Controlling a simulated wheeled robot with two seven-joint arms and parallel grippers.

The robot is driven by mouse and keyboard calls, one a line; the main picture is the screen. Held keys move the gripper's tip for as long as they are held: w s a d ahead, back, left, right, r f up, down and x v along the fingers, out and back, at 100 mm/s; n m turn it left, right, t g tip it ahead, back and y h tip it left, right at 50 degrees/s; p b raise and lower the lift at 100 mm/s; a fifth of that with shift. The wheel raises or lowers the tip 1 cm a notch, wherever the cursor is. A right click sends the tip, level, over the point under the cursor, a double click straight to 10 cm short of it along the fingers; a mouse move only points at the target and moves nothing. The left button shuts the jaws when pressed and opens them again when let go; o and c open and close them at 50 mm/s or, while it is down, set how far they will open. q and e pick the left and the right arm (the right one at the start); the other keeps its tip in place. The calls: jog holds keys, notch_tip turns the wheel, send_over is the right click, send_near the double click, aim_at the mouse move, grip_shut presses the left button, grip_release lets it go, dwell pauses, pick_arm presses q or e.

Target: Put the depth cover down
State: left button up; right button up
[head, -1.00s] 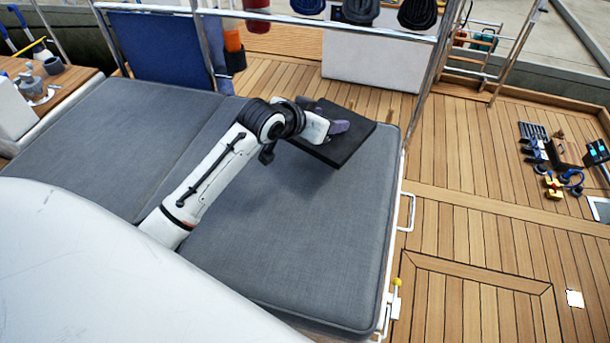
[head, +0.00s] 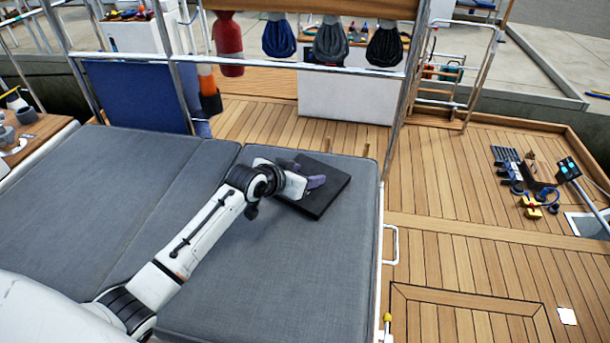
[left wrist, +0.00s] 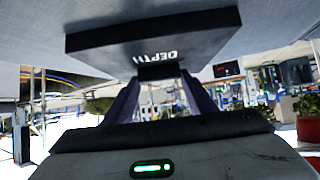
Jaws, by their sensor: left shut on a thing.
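The depth cover (head: 330,185) is a flat black square slab at the back right of the grey cushion (head: 270,270). In the left wrist view the cover (left wrist: 215,32) shows white "DEPTH" lettering upside down. My left gripper (head: 310,182) is shut on the cover near its edge, with purple-grey fingers; they also show in the left wrist view (left wrist: 160,80). The cover lies about flat, at or very close to the cushion top. I cannot tell whether it touches. My right gripper is not in view.
Metal rails (head: 290,67) with hanging bags stand behind the cushion. A blue panel (head: 137,97) is at the back left. The wooden deck (head: 450,190) to the right is mostly clear, with several small items (head: 530,185) farther off. The cushion around the cover is bare.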

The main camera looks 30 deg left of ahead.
pick_arm(q)
jog(key=o, duration=1.1)
jog(key=shift+r, duration=0.1)
jog(key=p+v, duration=0.1)
jog(key=v, duration=1.1)
jog(key=shift+p, duration=0.35)
